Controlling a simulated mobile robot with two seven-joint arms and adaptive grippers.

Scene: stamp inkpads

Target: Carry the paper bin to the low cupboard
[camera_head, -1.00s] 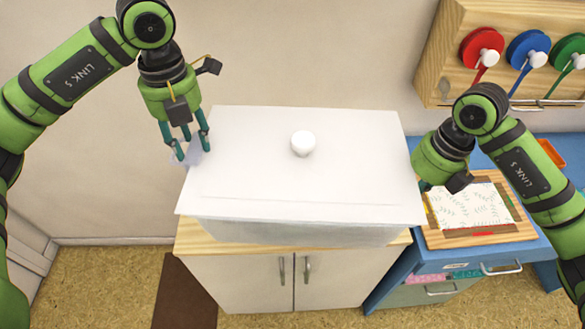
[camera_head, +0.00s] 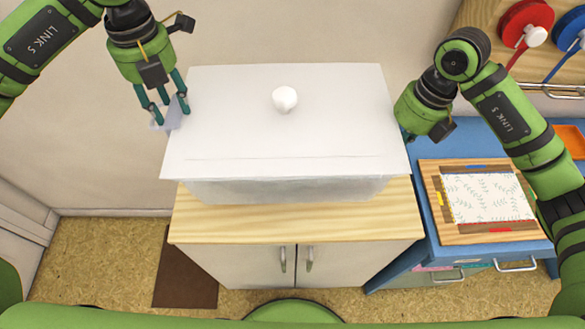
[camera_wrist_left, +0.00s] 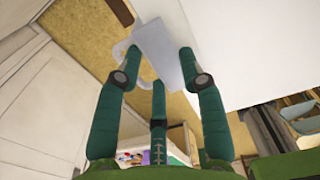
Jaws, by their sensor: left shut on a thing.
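The paper bin (camera_head: 240,130) is a big white box with a flat lid and a round white knob. It is level over the back part of the low cupboard (camera_head: 300,228), which has a pale wood top and two doors. I cannot tell if the bin touches the top. My left gripper (camera_head: 169,113) is shut on the grey handle at the bin's left end; the handle (camera_wrist_left: 158,48) also shows in the left wrist view. My right gripper (camera_head: 410,136) is at the bin's right end; its fingers are mostly hidden, so its grip cannot be seen.
A blue unit (camera_head: 400,262) stands to the right of the cupboard, with a wood-framed patterned sheet (camera_head: 488,198) on it. A wooden wall rack with red (camera_head: 525,22) and blue reels hangs at the upper right. A brown mat (camera_head: 185,280) lies on the floor. The cupboard top's front strip is bare.

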